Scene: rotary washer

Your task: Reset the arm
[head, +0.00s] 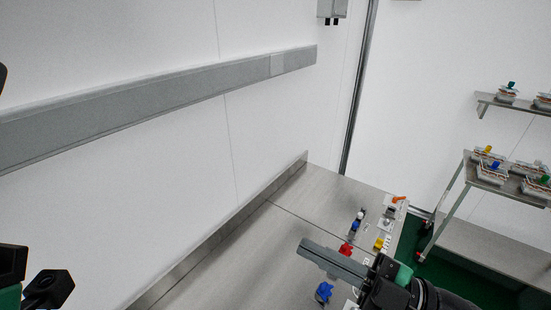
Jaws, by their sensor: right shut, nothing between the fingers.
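My right gripper (304,247) is at the lower middle right of the head view. Its long grey fingers lie together, shut and empty, pointing left and up over the steel table. The red part (346,249) is close by its fingers, and the blue part (323,292) is just below them; I cannot tell the exact height between them. Dark parts of my left arm (48,289) show at the lower left corner. The left fingers are outside the picture.
The steel table (235,255) has a raised back edge along the white wall. Its left half is bare. Along its right edge sit several small coloured parts, including a yellow one (379,243) and an orange one (398,199). A shelf rack (466,166) with jars stands at right.

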